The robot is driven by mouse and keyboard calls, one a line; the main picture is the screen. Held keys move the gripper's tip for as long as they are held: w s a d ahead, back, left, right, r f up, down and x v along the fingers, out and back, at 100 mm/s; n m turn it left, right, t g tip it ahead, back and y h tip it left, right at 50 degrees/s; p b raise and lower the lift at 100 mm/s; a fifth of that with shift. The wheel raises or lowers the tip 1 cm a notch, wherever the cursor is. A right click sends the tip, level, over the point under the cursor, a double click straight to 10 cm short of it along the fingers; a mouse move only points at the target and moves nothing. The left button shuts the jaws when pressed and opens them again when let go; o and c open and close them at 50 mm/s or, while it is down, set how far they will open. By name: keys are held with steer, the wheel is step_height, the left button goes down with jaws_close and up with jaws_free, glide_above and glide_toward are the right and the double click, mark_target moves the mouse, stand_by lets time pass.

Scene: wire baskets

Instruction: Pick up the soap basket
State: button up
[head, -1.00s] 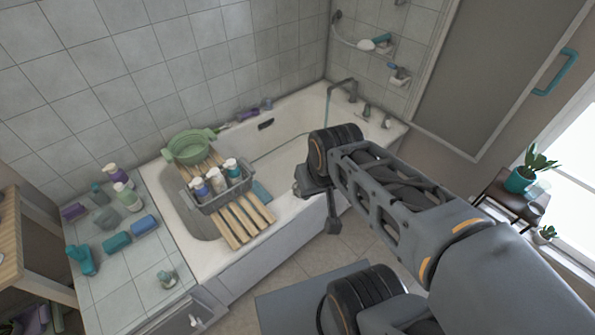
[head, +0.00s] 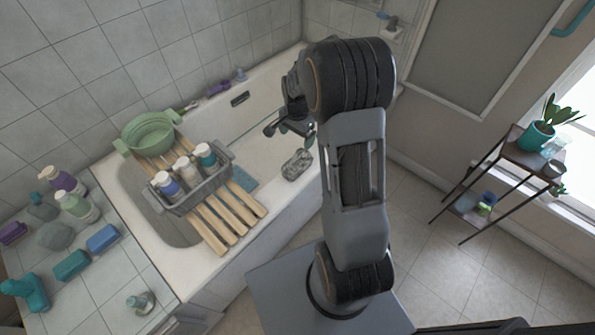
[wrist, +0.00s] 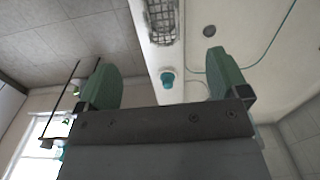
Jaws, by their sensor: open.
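A small grey wire basket (head: 297,165), which looks like the soap basket, sits on the near rim of the bathtub. It also shows at the top of the wrist view (wrist: 161,22), beyond my fingertips and partly cut off by the frame. My gripper (head: 288,128) is above the tub, a little behind and left of this basket in the head view. In the wrist view my gripper (wrist: 161,66) has its two green fingers wide apart with nothing held. A small teal object (wrist: 167,78) shows between the fingers, farther off on the white rim.
A wooden rack (head: 233,230) across the tub holds a grey basket (head: 190,200) with 3 bottles and a green basin (head: 148,137). Several bottles and sponges stand on the tiled ledge at left. A plant shelf (head: 500,187) stands at right, with clear floor before it.

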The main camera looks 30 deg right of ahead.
steer(key=b, duration=0.1)
glide_above(298, 168)
step_height(298, 168, down, 9)
steer(key=shift+m, duration=0.3)
steer(key=shift+a+f+b, duration=0.1)
steer(key=shift+f+b, duration=0.5)
steer(key=shift+f, duration=2.5)
steer(key=shift+c, duration=0.3)
steer(key=c, duration=1)
